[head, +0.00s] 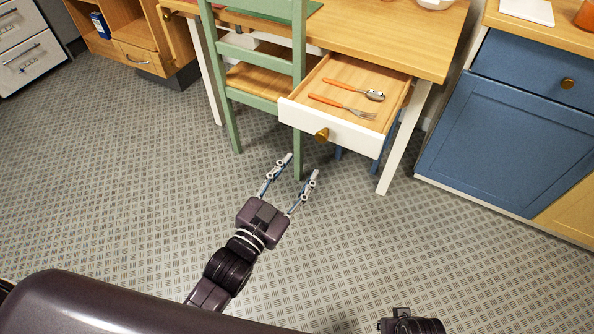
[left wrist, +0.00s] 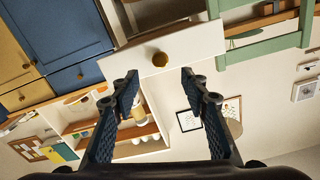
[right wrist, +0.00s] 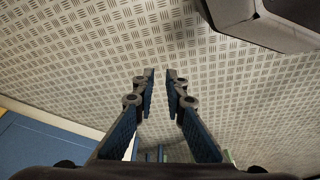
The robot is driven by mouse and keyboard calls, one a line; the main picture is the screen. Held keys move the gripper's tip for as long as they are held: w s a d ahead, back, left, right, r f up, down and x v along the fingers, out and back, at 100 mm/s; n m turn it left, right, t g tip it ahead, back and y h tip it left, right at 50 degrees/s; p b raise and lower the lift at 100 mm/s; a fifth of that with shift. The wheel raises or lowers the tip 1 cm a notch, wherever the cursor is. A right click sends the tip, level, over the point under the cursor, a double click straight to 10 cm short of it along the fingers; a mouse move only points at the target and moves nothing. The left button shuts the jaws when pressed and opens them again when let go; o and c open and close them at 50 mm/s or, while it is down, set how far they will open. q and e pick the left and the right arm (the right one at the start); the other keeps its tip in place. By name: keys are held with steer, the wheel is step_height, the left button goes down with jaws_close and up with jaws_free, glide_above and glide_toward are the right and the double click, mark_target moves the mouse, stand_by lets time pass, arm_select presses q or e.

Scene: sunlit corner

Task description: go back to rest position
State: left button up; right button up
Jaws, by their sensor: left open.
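My left gripper (head: 303,166) is open and empty over the floor, in front of and apart from the drawer (head: 345,136). The left wrist view shows its spread fingers (left wrist: 160,88) with the drawer's round brass knob (left wrist: 160,59) beyond them. The drawer is pulled out and holds a spoon (head: 372,95) and a fork (head: 335,105), both with orange handles. In the head view, only a dark part of my right arm shows at the bottom edge. In the right wrist view my right gripper (right wrist: 160,80) has a narrow gap between its fingertips and nothing in it.
A green chair (head: 262,78) stands beside the drawer, against the wooden desk (head: 400,45). A blue cabinet (head: 500,140) stands at the right, and a wooden shelf unit (head: 135,40) at the back left. The patterned floor (head: 110,180) is clear at the left.

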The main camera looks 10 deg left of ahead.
stand_by(0.3)
